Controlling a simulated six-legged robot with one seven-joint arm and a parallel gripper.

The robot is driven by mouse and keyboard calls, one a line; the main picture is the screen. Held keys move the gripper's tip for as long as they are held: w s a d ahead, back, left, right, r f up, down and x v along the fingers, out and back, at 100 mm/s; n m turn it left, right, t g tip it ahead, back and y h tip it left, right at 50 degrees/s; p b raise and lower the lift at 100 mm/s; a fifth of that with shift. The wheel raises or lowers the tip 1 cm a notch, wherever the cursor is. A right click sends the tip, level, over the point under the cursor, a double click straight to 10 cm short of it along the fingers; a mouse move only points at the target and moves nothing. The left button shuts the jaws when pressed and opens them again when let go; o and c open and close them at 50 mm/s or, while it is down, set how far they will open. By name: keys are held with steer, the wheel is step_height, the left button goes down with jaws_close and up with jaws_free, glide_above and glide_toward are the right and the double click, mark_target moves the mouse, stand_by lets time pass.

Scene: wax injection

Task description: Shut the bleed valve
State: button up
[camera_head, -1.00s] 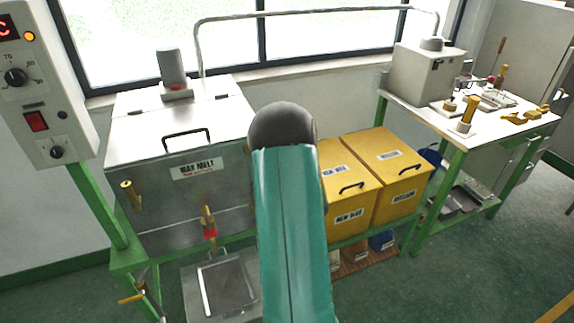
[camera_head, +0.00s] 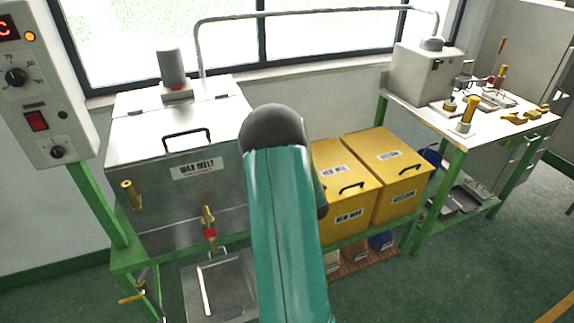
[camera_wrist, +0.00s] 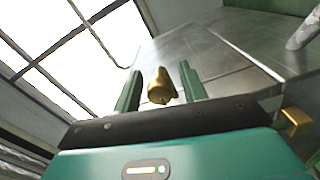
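In the wrist view my gripper (camera_wrist: 160,72) is open, its two green fingers well apart. A brass fitting (camera_wrist: 161,88) shows between the fingers, with a gap on each side; I cannot tell its depth relative to the fingertips, or whether it is the bleed valve. Another brass piece (camera_wrist: 294,122) is at the right. In the head view my arm hides my gripper. The wax melt tank (camera_head: 160,205) carries a brass fitting (camera_head: 131,195) at its front left and a brass tap with a red part (camera_head: 209,228) low on its front. No bleed valve label is readable.
Two yellow bins (camera_head: 395,170) stand right of the tank, partly behind my arm. A control box (camera_head: 40,90) is at the left. A bench (camera_head: 520,128) with a grey machine (camera_head: 420,75) and brass-handled parts is at the right. The green floor (camera_head: 480,270) at lower right is clear.

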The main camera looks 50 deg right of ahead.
stand_by(0.3)
steer(key=v, duration=1.3)
steer(key=shift+s+a, duration=0.2)
steer(key=shift+s, duration=0.1)
steer(key=shift+w, duration=0.1)
steer(key=w+a+r+m+g+y, duration=0.2)
steer(key=w+a+r+m, duration=0.1)
steer(key=w+a+r, duration=0.4)
steer(key=w+a+r+m+g+y, duration=0.2)
steer(key=w+a+r+m, duration=0.25)
steer(key=a, duration=0.55)
steer(key=s+a+r+g+y, duration=0.1)
steer(key=s+a, duration=0.3)
steer(key=a, duration=0.4)
steer(key=s+a+r+m+g+y, duration=0.1)
steer(key=s+a+r+g+y, duration=0.1)
steer(key=s+a, duration=0.3)
steer(key=s+a+r+m+g+y, duration=0.1)
steer(key=s+a, duration=0.4)
steer(key=a, duration=0.7)
step_height(320, 180, up, 2)
steer(key=shift+s+a+r+g+y, duration=0.15)
steer(key=shift+s+a+g+y, duration=0.15)
steer(key=shift+g+y, duration=0.45)
